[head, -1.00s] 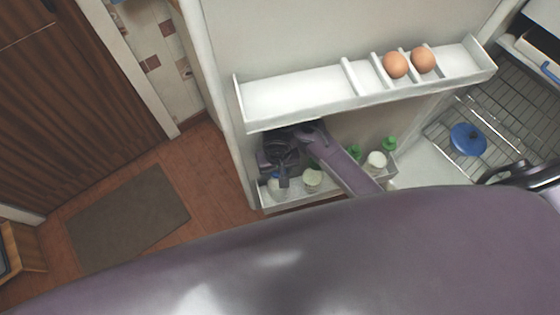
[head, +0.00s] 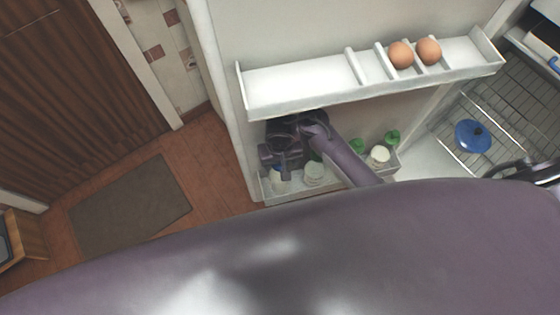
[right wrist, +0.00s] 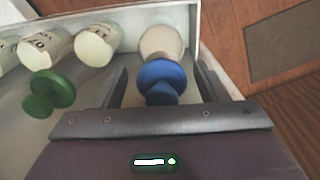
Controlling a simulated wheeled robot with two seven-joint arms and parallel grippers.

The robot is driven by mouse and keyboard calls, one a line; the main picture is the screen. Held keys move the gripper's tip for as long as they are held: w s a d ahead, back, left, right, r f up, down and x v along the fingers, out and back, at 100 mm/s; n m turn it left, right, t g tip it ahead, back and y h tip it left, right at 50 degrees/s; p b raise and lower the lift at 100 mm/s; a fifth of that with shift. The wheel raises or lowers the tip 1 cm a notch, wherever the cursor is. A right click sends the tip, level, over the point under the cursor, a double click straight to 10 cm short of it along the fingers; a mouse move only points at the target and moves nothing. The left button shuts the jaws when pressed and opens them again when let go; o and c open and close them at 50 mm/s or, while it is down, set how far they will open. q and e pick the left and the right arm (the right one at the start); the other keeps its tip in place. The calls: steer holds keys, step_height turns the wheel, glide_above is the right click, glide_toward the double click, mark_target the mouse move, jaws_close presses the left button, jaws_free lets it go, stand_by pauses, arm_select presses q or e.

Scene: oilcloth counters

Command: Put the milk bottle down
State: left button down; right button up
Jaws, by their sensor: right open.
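The milk bottle, with a pale body and a blue cap (right wrist: 162,76), stands in the corner of the lower fridge-door shelf (right wrist: 196,22). Its pale body also shows below my gripper in the head view (head: 278,185). My right gripper (right wrist: 163,84) is open, with one finger on each side of the blue cap and a gap visible at each side. In the head view my right gripper (head: 281,168) is over the left end of the lower shelf and hides most of the bottle.
Jars with pale lids (head: 314,174) and green-capped bottles (head: 392,138) stand along the same shelf. The upper door shelf (head: 300,92) above my gripper holds two eggs (head: 401,54). A blue lid (head: 473,136) sits on the wire rack. Open floor lies left of the door.

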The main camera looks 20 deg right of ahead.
step_height(320, 180, up, 7)
steer(key=p, duration=0.3)
steer(key=shift+a+f, duration=0.1)
steer(key=shift+f, duration=0.1)
steer(key=shift+r, duration=0.5)
